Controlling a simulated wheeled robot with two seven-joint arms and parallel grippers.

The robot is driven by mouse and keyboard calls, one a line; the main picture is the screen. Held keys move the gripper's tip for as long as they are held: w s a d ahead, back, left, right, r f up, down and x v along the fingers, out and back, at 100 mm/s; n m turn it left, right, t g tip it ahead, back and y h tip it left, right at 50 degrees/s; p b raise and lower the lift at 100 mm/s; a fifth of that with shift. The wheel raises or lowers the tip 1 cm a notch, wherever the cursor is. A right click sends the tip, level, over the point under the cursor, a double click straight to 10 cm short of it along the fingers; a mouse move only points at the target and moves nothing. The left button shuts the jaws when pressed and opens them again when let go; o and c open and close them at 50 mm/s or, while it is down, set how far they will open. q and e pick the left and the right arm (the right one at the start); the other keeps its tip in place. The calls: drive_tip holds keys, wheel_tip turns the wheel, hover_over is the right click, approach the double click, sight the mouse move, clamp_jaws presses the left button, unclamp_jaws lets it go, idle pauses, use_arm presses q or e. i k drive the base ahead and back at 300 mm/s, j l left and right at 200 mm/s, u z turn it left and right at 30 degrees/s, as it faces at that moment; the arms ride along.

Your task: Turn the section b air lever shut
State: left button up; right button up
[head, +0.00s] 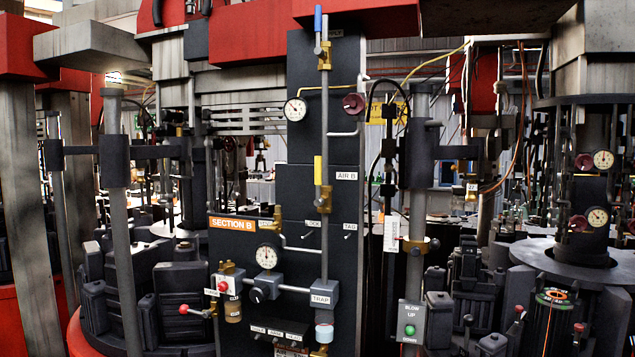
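The section B air lever (318,170) is a yellow handle beside the AIR B label (346,176) on the dark panel. It points straight up, in line with the vertical grey pipe (325,110). Its brass valve body (326,202) sits on the pipe just below the handle. An orange SECTION B sign (233,224) is to the lower left. Neither of my grippers shows in the head view.
A blue lever (318,18) stands upright higher on the same pipe. A gauge (295,109) and a dark red handwheel (353,103) flank the pipe. Below are a TRAP block (323,294) and a red button (223,286). A black hose hangs at right.

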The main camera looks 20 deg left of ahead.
sight(319, 201)
drive_tip(key=j+z, duration=0.1)
drive_tip(key=z, duration=0.25)
drive_tip(key=j+z, duration=0.25)
drive_tip(key=j, duration=0.15)
drive_tip(key=k+j+z, duration=0.1)
drive_tip(key=j+z, duration=0.2)
drive_tip(key=k+j, duration=0.1)
drive_tip(key=j, duration=0.25)
drive_tip(key=j+z, duration=0.1)
drive_tip(key=j, duration=0.25)
drive_tip(key=k+j+z, duration=0.1)
drive_tip(key=j, duration=0.25)
drive_tip(key=k+j, duration=0.2)
drive_tip(key=j, duration=0.15)
drive_tip(key=k+j+z, duration=0.1)
drive_tip(key=j, duration=0.2)
drive_tip(key=k+j, duration=0.1)
drive_tip(key=j, duration=0.25)
drive_tip(key=k+j, duration=0.15)
drive_tip(key=j, duration=0.2)
drive_tip(key=k+j, duration=0.1)
drive_tip(key=j, duration=0.2)
